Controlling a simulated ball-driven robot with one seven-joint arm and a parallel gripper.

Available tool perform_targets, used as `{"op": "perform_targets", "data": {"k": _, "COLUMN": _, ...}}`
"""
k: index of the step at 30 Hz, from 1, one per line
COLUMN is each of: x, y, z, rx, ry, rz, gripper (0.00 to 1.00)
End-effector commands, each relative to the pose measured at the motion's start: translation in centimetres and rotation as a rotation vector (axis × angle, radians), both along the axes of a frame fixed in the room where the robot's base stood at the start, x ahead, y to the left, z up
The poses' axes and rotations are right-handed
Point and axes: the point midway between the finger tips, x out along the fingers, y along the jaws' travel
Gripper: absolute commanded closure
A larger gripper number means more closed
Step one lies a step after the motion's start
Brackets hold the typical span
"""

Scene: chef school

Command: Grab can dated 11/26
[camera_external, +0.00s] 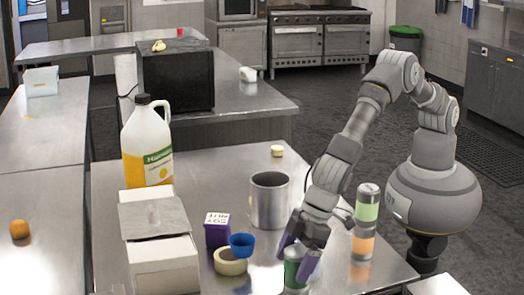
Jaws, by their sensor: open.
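A dark green can (293,277) with a pale lower band stands near the front edge of the steel table. My gripper (298,256) points down over it, its purple-tipped fingers apart on either side of the can's upper part. Whether they touch it I cannot tell. To the right, a can with a light green label (367,206) is stacked on a can with an orange label (363,243). No date is readable on any can.
Left of my gripper are a blue cup (241,245), a tape roll (230,264), a purple box (216,231) and a metal pot (269,203). A white box (161,265) and a large jug (147,145) stand farther left. The table's middle back is mostly clear.

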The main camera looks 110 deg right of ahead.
Motion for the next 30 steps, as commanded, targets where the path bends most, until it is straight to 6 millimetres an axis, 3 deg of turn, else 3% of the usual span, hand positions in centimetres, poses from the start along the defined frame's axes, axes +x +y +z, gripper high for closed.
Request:
{"op": "perform_targets", "data": {"k": 2, "x": 0.0, "y": 0.0, "z": 0.1, "rx": 0.000, "ry": 0.000, "rz": 0.000, "gripper": 0.08}}
{"op": "perform_targets", "data": {"k": 3, "x": 0.0, "y": 0.0, "z": 0.1, "rx": 0.000, "ry": 0.000, "rz": 0.000, "gripper": 0.13}}
{"op": "perform_targets", "data": {"k": 9, "x": 0.0, "y": 0.0, "z": 0.1, "rx": 0.000, "ry": 0.000, "rz": 0.000, "gripper": 0.59}}
{"op": "perform_targets", "data": {"k": 12, "x": 0.0, "y": 0.0, "z": 0.1, "rx": 0.000, "ry": -0.001, "rz": 0.000, "gripper": 0.76}}
{"op": "perform_targets", "data": {"k": 20, "x": 0.0, "y": 0.0, "z": 0.8, "rx": 0.000, "ry": -0.001, "rz": 0.000, "gripper": 0.76}}
{"op": "perform_targets", "data": {"k": 30, "x": 0.0, "y": 0.0, "z": 7.8, "rx": 0.002, "ry": -0.003, "rz": -0.001, "gripper": 0.76}}
